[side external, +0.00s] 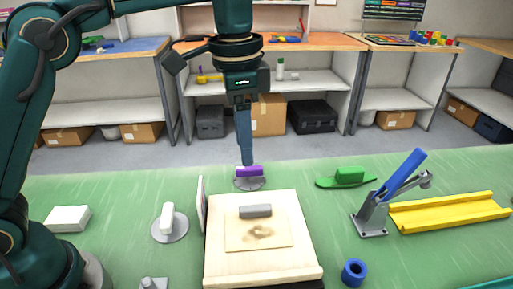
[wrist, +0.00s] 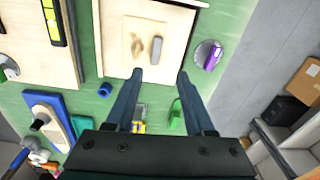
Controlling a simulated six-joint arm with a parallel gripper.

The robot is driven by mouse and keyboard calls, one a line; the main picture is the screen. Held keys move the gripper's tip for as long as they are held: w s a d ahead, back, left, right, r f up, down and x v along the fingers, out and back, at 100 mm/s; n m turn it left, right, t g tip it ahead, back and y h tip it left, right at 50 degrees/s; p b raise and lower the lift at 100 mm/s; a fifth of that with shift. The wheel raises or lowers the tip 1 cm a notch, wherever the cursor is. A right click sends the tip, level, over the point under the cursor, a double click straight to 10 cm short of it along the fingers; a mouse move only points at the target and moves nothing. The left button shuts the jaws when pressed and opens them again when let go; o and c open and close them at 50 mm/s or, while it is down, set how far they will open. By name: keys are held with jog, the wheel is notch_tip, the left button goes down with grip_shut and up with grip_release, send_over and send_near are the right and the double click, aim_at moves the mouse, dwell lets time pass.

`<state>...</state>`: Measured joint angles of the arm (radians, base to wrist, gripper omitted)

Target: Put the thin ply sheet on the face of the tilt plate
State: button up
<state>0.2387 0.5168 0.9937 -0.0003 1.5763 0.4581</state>
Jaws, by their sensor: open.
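The thin ply sheet (side external: 233,240) lies flat on a pale wooden board, with a grey block handle (side external: 255,211) on it and a brown patch. The sheet (wrist: 125,30) and its grey handle (wrist: 156,48) also show in the wrist view. What looks like the tilt plate (side external: 405,173) is blue and leans on a grey bracket at the right. My gripper (side external: 246,162) points down in the air, its tips near the purple block in the picture. In the wrist view my gripper (wrist: 160,76) is open and empty.
The pale board (side external: 300,265) has an upright thin panel (side external: 201,205) at its left edge. A purple block (side external: 249,171) stands behind it. A green piece (side external: 348,176), yellow channel (side external: 450,212), blue ring (side external: 355,272) and white-handled disc (side external: 169,225) lie around. Green table is clear between them.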

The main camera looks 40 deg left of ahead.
jog(key=s+a+r+n+t, duration=0.3)
jog(key=s+a+n, duration=0.15)
jog(key=s, duration=0.35)
jog(key=s+a+f+n+t, duration=0.2)
jog(key=s+f, duration=0.3)
jog(key=s, duration=0.3)
jog(key=shift+a+f+n, duration=0.25)
jog(key=shift+a+n, duration=0.45)
jog(key=shift+n, duration=0.05)
